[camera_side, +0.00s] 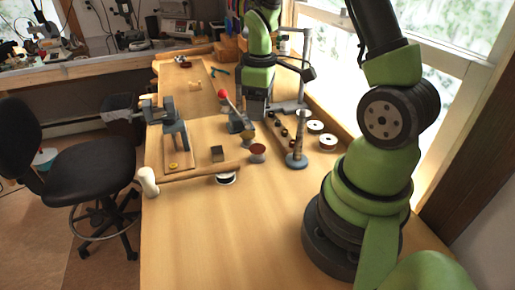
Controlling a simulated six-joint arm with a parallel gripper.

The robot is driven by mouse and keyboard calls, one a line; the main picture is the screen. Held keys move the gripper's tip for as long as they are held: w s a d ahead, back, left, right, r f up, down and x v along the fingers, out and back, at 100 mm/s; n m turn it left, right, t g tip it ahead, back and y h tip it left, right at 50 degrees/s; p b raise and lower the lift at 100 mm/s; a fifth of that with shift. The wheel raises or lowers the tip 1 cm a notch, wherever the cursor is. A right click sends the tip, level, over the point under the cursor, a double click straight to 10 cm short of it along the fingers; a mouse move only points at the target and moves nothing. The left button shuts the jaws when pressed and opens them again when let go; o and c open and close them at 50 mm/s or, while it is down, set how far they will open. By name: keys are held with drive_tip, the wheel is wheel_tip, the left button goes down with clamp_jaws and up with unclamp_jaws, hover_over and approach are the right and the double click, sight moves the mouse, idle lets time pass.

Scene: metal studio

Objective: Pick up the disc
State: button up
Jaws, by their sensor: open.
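Several round pieces show, and I cannot tell for certain which is the disc. A small yellow disc (173,165) lies flat at the near end of a wooden board on the left. Two pale round pieces with darker centres, one (315,127) behind the other (328,141), lie on the right of the bench. My gripper (254,115) hangs at the end of my green arm near the middle of the bench. It is open, right of the yellow disc and left of the pale pieces. Its fingertips are small and partly hidden.
A dark clamp (175,135) stands on the left board beside the yellow disc. A red-ended tool (223,94), a brown spool (257,151) and a metal post stand (299,155) stand around my gripper. A white bottle (148,180) is at the left edge. The bench's front is clear.

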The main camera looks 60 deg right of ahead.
hover_over(258, 148)
drive_tip(key=f, duration=0.4)
drive_tip(key=shift+s+f, duration=0.35)
drive_tip(key=shift+f, duration=0.05)
drive_tip(key=shift+w+f, duration=0.2)
drive_tip(key=shift+f, duration=1.35)
drive_tip(key=shift+w+f, duration=0.2)
drive_tip(key=shift+f, duration=1.35)
drive_tip(key=shift+f, duration=0.2)
drive_tip(key=c, duration=0.7)
drive_tip(key=shift+o, duration=0.2)
